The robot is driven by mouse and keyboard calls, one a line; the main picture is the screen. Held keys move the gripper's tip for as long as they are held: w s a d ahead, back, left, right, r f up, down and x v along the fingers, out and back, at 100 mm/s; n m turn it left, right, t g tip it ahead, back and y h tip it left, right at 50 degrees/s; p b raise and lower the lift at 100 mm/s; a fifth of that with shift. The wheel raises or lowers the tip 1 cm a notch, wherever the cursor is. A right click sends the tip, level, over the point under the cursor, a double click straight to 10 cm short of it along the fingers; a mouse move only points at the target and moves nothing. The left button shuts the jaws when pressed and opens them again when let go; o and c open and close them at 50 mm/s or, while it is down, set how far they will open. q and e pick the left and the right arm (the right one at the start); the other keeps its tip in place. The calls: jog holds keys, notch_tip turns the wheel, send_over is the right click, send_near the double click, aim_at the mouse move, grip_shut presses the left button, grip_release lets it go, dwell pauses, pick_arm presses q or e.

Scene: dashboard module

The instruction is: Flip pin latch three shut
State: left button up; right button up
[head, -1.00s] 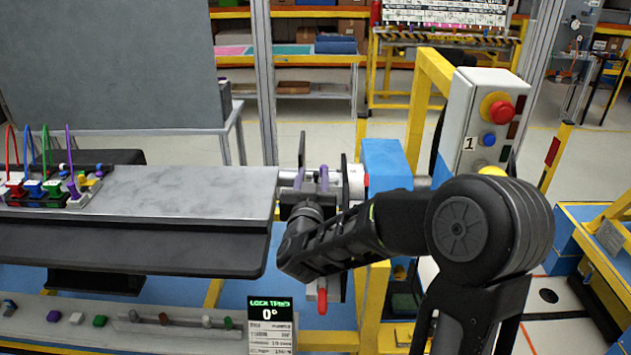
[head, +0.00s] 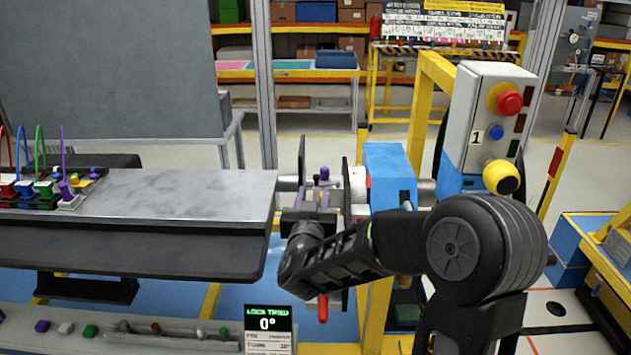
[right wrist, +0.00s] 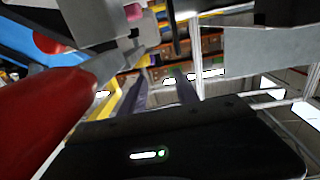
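My right gripper (head: 312,198) is at the rotating fixture right of the grey bench, its two grey-purple fingers apart and pointing up. The fingers also show apart in the right wrist view (right wrist: 160,90), with nothing clearly held between them. A purple knob (head: 324,173) shows just beyond the right finger, between two dark upright plates; it may be part of a pin latch. I cannot tell which latch is number three or whether the gripper touches it. My wrist and forearm hide the lower fixture. A red handle (head: 322,308) hangs below. My left gripper is not in view.
The grey bench (head: 180,190) ends just left of the gripper. A blue block (head: 390,170) and a control box with a red button (head: 508,102) stand right of the fixture. Coloured connectors (head: 45,187) sit at the bench's left.

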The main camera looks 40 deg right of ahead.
aim_at(316, 177)
jog(key=p+x, duration=0.1)
jog(key=x, duration=0.5)
jog(key=shift+w+d, duration=0.25)
jog(key=shift+w, duration=0.05)
jog(key=shift+c, duration=0.5)
grip_shut()
